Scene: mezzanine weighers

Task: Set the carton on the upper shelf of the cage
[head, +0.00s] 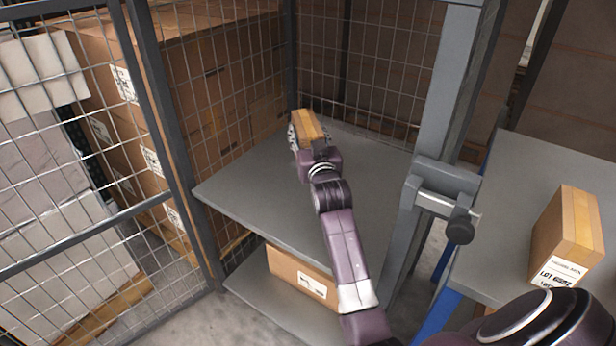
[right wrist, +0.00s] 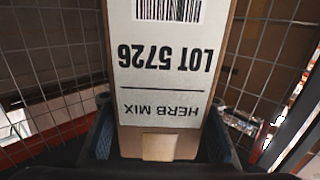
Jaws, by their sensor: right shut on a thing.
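The carton (head: 308,127) is a small tan box with a paler tape strip, over the back part of the cage's grey upper shelf (head: 250,195). My right gripper (head: 306,140) is shut on it. In the right wrist view the carton (right wrist: 160,146) stands between the two dark fingers, and its white label reads HERB MIX, LOT 5726, upside down. I cannot tell whether its underside touches the shelf. My left gripper is not in view.
A larger carton (head: 292,272) sits on the cage's lower shelf (head: 262,302). Wire mesh (head: 375,80) closes the back and left. A grey post with a latch (head: 445,190) stands right of my arm. Another carton (head: 562,232) sits on a grey table (head: 525,180). The upper shelf's front is clear.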

